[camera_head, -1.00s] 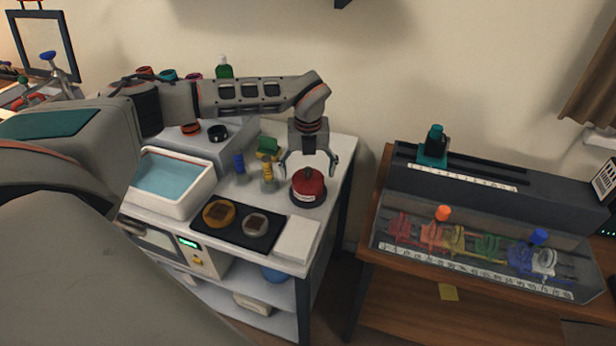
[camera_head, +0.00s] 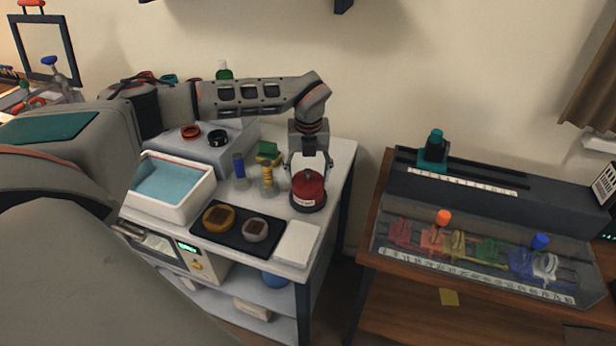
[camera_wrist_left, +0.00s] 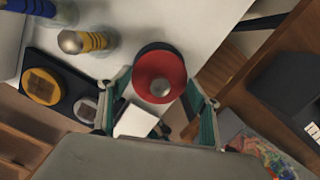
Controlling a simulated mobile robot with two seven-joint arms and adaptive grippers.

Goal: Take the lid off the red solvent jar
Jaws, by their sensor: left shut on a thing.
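The red solvent jar (camera_head: 307,201) stands on the white cart top near its right edge, with a pale label on its front. Its red domed lid (camera_head: 309,181) sits on it. In the wrist view the lid (camera_wrist_left: 148,72) shows as a red disc with a grey knob (camera_wrist_left: 160,88) and a dark rim around it. My left gripper (camera_head: 308,164) reaches down from above, its two fingers on either side of the lid, shut on it. The gripper (camera_wrist_left: 159,95) also shows in the wrist view. The exact finger contact is hard to see. My right gripper is not in view.
Left of the jar stand a yellow-banded bottle (camera_head: 267,178) and a blue-banded bottle (camera_head: 239,172). A black mat (camera_head: 237,238) with two round parts, a white pad (camera_head: 297,243) and a water-filled tub (camera_head: 209,192) share the cart. A wooden desk (camera_head: 376,258) stands right.

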